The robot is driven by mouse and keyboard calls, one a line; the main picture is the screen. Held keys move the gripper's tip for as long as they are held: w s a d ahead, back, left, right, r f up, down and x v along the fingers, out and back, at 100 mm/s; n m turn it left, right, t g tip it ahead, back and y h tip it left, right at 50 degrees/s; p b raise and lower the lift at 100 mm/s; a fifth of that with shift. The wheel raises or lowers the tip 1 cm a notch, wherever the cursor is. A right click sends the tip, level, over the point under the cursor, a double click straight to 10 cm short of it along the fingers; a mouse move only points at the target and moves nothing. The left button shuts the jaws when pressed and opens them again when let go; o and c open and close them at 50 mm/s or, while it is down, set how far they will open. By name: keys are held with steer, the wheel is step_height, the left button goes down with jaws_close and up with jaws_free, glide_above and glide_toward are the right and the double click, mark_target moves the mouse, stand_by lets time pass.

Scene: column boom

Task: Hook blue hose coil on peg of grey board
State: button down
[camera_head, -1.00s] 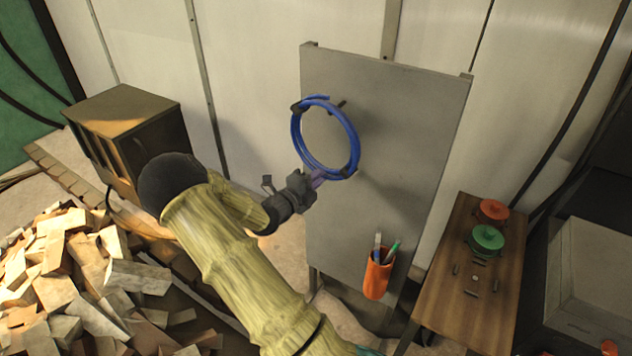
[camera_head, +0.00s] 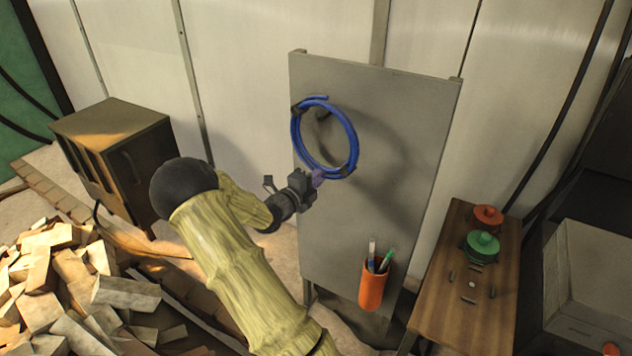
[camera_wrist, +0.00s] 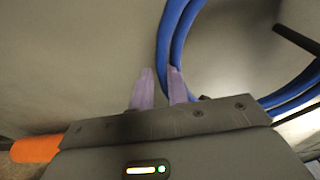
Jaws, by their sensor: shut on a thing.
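The blue hose coil (camera_head: 353,143) is upright before the grey board (camera_head: 405,180), with dark bands around it. My gripper (camera_head: 319,178) is shut on its lower part, with purple fingers. The dark peg (camera_head: 322,115) shows through the coil's opening, nearer its top, in the head view. In the wrist view the peg (camera_wrist: 296,40) also shows inside the loop of the coil (camera_wrist: 178,38), at the right. The fingers (camera_wrist: 160,72) are beside the hose there. I cannot tell how far the peg tip reaches through the coil.
An orange cup (camera_head: 372,287) with pens is on the board's lower part. A wooden bench (camera_head: 450,300) with red and green knobs stands at right. A dark cabinet (camera_head: 110,130) and a wood pile (camera_head: 70,290) are at left.

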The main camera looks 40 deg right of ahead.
steer(key=shift+w+d+f, duration=0.1)
steer(key=shift+w+d, duration=0.1)
steer(key=shift+d, duration=0.35)
steer(key=shift+f+b, duration=0.6)
steer(key=shift+f, duration=0.8)
steer(key=c, duration=1.3)
jaws_free()
steer(key=shift+f, duration=0.1)
steer(key=b+v, duration=0.2)
steer(key=v, duration=1.5)
steer(key=shift+a+b, duration=0.2)
steer(key=shift+b, duration=0.2)
